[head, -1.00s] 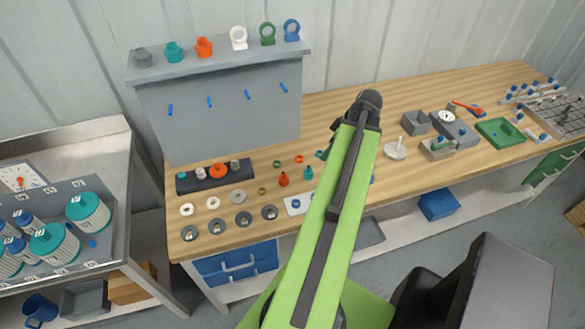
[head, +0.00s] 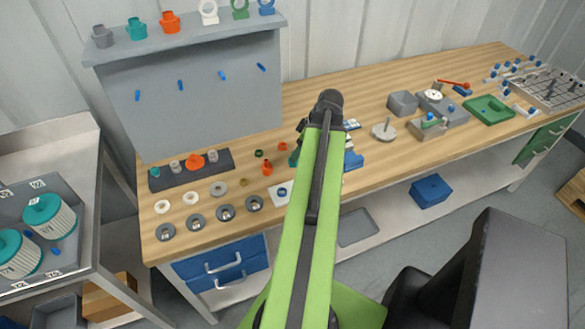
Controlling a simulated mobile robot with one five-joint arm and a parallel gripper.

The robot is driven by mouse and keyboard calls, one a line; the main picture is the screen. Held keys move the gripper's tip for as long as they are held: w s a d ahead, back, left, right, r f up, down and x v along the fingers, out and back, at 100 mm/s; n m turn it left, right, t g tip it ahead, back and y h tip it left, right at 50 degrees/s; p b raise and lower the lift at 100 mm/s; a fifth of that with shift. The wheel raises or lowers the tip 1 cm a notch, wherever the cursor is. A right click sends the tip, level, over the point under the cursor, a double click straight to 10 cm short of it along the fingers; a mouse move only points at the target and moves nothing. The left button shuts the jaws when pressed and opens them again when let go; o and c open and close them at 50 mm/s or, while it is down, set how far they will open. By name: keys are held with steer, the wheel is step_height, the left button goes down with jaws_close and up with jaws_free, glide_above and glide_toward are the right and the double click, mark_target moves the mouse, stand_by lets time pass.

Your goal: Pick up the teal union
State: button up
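Several teal fittings show in the head view, and I cannot tell for sure which one is the union. Another teal fitting (head: 136,29) stands on the grey shelf at the upper left. A small teal part (head: 153,172) sits at the left end of the dark holder. My gripper (head: 328,99) is at the far end of my green arm, above the bench. Its fingers are hidden, so I cannot see whether it is open or holds anything.
The dark holder (head: 190,170) also bears orange and grey parts. Several rings (head: 225,212) and orange fittings (head: 267,168) lie near it. The grey panel (head: 210,100) rises behind. Grey boxes and a green tray (head: 489,110) stand to the right. Bare wood shows behind my arm.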

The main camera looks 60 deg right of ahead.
steer(key=b+x, duration=0.5)
steer(key=shift+a+f, duration=0.1)
steer(key=shift+f, duration=0.05)
jaws_close()
